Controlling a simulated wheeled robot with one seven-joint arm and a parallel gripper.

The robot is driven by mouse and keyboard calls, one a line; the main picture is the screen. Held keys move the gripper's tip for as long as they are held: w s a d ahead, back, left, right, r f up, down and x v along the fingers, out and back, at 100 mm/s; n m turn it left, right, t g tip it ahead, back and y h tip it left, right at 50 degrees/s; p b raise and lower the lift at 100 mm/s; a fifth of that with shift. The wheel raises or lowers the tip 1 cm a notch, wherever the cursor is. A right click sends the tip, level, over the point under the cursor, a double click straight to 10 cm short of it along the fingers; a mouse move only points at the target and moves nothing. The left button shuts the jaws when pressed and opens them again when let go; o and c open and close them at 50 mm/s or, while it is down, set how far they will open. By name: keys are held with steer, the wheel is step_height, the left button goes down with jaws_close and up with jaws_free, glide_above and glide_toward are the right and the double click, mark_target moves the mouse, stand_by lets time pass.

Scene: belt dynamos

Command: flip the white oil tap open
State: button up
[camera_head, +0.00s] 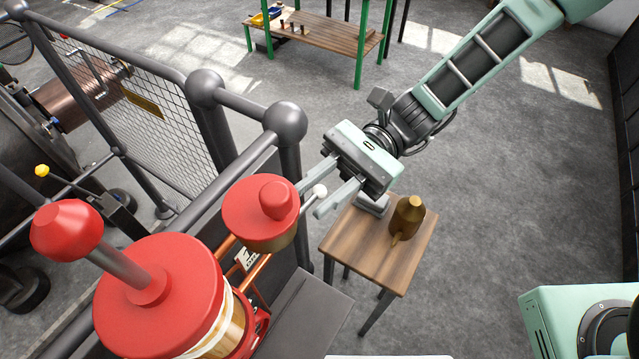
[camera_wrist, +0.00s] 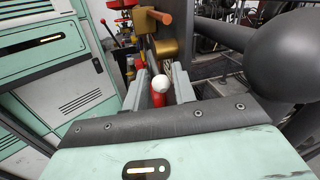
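The white oil tap knob (camera_head: 319,191) is a small ball on a thin stem beside a red-capped brass cup (camera_head: 262,213) in the head view. In the wrist view the white knob (camera_wrist: 160,82) shows near the middle, with red behind it. My gripper (camera_head: 314,192) is open, its two grey fingers reaching left toward the cup. In the wrist view the fingers (camera_wrist: 159,90) stand on either side of the knob, with gaps on both sides. Whether either finger touches the knob or stem cannot be told.
A larger red-topped part (camera_head: 160,300) with a red ball handle (camera_head: 66,230) stands at lower left. Dark railings (camera_head: 284,124) rise close behind the gripper. A small wooden table (camera_head: 370,245) holds a brass oil can (camera_head: 407,216).

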steer(key=shift+s+a, duration=0.1)
jaws_close()
steer(key=shift+r+t+h+p, duration=0.4)
steer(key=shift+r+p, duration=0.15)
steer(key=shift+p, duration=0.6)
steer(key=shift+r+t+h+p, duration=0.3)
steer(key=shift+t+h+p, duration=0.1)
steer(key=shift+p, duration=0.5)
steer(key=shift+n+t, duration=0.3)
steer(key=shift+t, duration=0.1)
steer(key=shift+f, duration=0.1)
jaws_free()
